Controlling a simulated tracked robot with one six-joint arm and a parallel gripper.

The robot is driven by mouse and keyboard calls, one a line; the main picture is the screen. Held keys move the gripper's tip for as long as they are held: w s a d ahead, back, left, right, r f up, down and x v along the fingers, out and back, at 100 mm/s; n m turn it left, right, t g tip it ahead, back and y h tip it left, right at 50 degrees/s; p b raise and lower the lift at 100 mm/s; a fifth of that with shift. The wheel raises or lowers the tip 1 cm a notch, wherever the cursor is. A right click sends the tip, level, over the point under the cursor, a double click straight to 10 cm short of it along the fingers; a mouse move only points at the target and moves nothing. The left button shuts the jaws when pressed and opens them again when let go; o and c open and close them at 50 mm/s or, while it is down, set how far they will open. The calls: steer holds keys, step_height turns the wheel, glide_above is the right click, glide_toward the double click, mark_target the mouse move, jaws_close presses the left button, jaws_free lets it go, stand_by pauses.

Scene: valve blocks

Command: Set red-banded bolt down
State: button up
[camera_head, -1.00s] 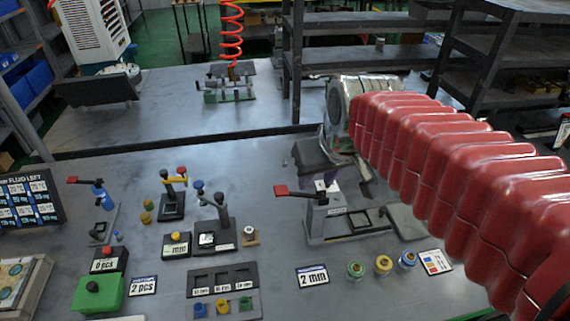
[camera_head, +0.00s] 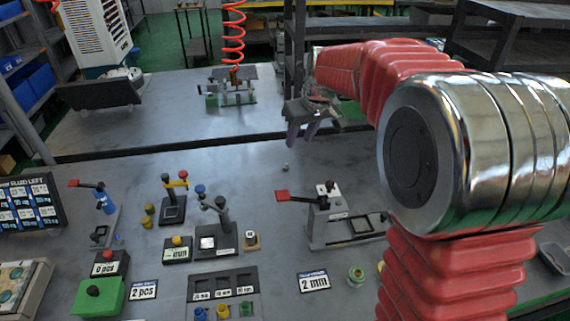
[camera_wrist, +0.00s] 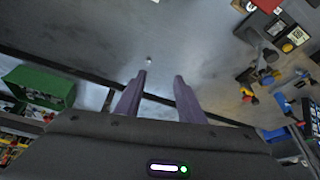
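My gripper (camera_head: 300,141) hangs over the bench, with its two purple fingers pointing down. In the wrist view the fingers (camera_wrist: 160,75) stand apart with nothing between them. A small grey piece (camera_head: 285,167) is on the bare bench just below and in front of the fingers. It also shows in the wrist view (camera_wrist: 149,62), just beyond the fingertips and apart from them. It may be the bolt, but it is too small to make out a red band. No other piece can be clearly told as the red-banded bolt.
A red-handled clamp fixture (camera_head: 329,214) stands to the right. Posts with coloured knobs (camera_head: 173,198), a three-slot block (camera_head: 222,283) and a "2 mm" sign (camera_head: 313,281) are nearer. A vise-like fixture (camera_head: 232,92) stands behind. The bench around the small piece is clear.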

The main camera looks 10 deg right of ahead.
steer(key=w+d+f+n, duration=0.1)
steer(key=w+f, duration=0.8)
steer(key=w, duration=0.2)
steer(key=shift+d+f+y, duration=0.25)
steer(key=shift+f+y, duration=0.05)
steer(key=shift+w+f, duration=0.1)
steer(key=shift+w, duration=0.05)
glide_above(287, 168)
steer(key=s, duration=0.1)
steer(key=f, duration=0.5)
steer(key=d+f, duration=0.1)
steer(key=f, duration=0.1)
steer(key=shift+s+f, duration=0.2)
steer(key=shift+f, duration=0.2)
steer(key=shift+a+f, duration=0.1)
steer(key=shift+x, duration=2.55)
steer(key=shift+s, duration=0.2)
steer(key=shift+c, duration=0.4)
jaws_close()
